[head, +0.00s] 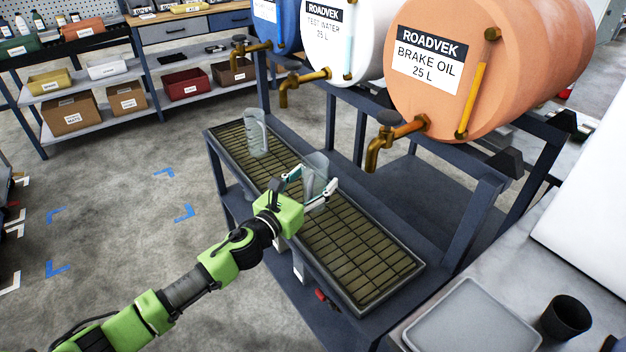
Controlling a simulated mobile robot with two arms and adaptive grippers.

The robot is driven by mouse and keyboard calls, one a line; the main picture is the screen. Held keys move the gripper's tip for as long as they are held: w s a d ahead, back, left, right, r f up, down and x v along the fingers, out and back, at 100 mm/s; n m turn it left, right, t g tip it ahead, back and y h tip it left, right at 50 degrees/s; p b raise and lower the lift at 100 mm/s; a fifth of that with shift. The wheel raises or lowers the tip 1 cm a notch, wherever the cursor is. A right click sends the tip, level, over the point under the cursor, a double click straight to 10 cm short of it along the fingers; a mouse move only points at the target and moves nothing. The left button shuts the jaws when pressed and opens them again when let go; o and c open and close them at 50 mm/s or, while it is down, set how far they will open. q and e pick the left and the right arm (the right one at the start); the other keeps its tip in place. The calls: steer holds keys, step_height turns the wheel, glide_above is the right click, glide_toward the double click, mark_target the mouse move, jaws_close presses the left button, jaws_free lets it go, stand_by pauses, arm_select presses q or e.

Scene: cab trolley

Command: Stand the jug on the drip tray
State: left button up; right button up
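A clear jug (318,160) is at the middle of the long drip tray (382,290), below and left of the brake oil tap. My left gripper (315,180) reaches in from the lower left, with its fingers on either side of this jug, closed against it. The fingers hide part of the jug, and I cannot tell whether its base touches the grating. My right gripper is out of view.
An orange brake oil drum (530,70) with a brass tap (385,150) and a white test water drum (365,45) lie above the trolley. A grey tray (470,322) and a black cup (567,317) are on the bench at lower right. Shelves with bins stand at back left.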

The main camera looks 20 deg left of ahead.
arm_select(q)
steer(key=shift+r, duration=0.1)
steer(key=shift+r, duration=0.15)
steer(key=v, duration=1.2)
steer(key=shift+n, duration=0.3)
